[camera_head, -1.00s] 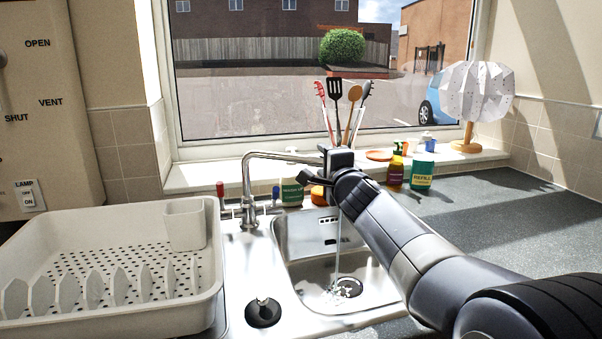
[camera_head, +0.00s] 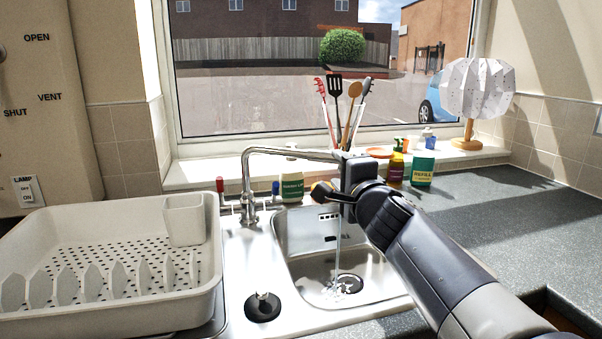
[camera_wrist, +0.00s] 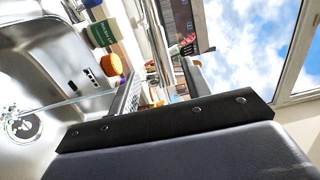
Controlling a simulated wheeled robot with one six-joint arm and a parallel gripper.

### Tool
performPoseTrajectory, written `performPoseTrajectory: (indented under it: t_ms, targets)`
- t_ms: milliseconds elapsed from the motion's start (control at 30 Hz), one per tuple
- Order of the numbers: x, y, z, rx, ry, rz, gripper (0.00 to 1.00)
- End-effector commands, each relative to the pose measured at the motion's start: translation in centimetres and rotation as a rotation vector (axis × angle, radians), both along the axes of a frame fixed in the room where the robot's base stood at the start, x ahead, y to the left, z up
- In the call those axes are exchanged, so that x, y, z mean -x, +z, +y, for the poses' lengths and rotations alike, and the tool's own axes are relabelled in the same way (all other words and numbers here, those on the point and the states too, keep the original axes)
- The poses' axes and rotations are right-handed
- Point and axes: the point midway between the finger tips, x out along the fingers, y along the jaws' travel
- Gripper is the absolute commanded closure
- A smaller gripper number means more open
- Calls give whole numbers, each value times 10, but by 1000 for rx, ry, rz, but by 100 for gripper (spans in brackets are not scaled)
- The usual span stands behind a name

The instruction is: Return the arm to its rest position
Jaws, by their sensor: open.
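My arm reaches in from the lower right in the head view. My gripper (camera_head: 338,192) is over the back of the sink basin, near the end of the tap spout. In the wrist view my gripper (camera_wrist: 160,82) shows two fingers apart, with nothing held between them. The fingertips are partly hidden by the wrist in the head view.
The tap (camera_head: 248,185) runs a stream of water into the sink (camera_head: 305,265). A white dish rack (camera_head: 110,310) stands at left. A green-labelled jar (camera_head: 291,188), brown bottle (camera_head: 396,172), green bottle (camera_head: 423,170) and lamp (camera_head: 476,90) stand behind. The right counter (camera_head: 520,215) is largely clear.

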Motion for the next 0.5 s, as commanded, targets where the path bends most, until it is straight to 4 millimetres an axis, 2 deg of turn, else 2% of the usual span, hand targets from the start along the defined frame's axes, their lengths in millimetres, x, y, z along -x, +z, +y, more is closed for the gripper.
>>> performPoseTrajectory:
  t_ms: [500]
  targets:
    - [-77,3,22,0,1,2,54]
